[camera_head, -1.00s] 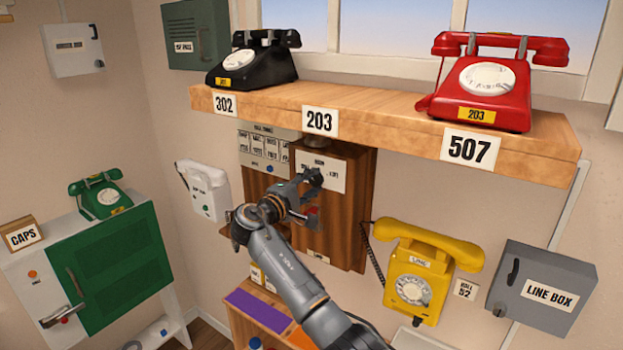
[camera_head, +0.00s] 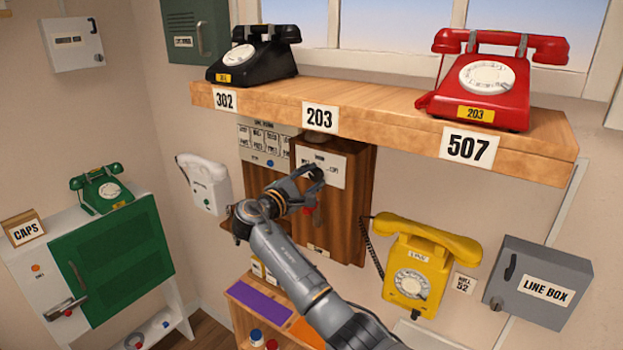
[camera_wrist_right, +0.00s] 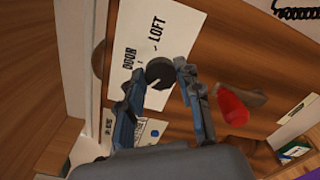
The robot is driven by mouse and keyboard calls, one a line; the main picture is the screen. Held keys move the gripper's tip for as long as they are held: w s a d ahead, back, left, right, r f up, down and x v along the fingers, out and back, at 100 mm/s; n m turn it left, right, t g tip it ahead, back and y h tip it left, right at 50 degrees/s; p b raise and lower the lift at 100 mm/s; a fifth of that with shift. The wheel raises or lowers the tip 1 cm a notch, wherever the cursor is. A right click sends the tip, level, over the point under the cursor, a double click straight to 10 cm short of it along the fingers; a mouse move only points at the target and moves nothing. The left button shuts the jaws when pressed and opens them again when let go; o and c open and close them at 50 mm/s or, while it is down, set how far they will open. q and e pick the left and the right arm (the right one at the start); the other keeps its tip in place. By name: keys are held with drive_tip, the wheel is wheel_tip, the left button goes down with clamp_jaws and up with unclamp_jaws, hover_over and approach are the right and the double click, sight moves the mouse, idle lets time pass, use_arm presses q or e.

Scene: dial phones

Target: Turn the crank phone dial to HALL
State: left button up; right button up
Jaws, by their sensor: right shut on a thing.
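The crank phone (camera_head: 343,222) is a wooden box on the wall under the shelf. Its dark round dial knob (camera_wrist_right: 160,72) sits on a white plate (camera_wrist_right: 178,30) that reads DOOR and LOFT in the right wrist view; other lettering lower on the plate is too small or covered to read. My right gripper (camera_head: 308,178) is at the plate, its fingers on either side of the knob and shut on it. A red knob (camera_wrist_right: 232,108), probably the crank's handle, is beside the right finger. I cannot read the dial's pointer. My left gripper is out of view.
The wooden shelf (camera_head: 385,120) with a black phone (camera_head: 255,58) and a red phone (camera_head: 490,80) overhangs the box. A yellow phone (camera_head: 420,265) hangs to its right, a white phone (camera_head: 205,185) to its left. A low cabinet with a purple mat (camera_head: 258,303) stands below.

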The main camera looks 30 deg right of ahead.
drive_tip(key=o, duration=1.2)
drive_tip(key=shift+w, duration=0.1)
drive_tip(key=shift+c, duration=0.2)
drive_tip(key=v, duration=1.2)
drive_tip(key=shift+f, duration=0.1)
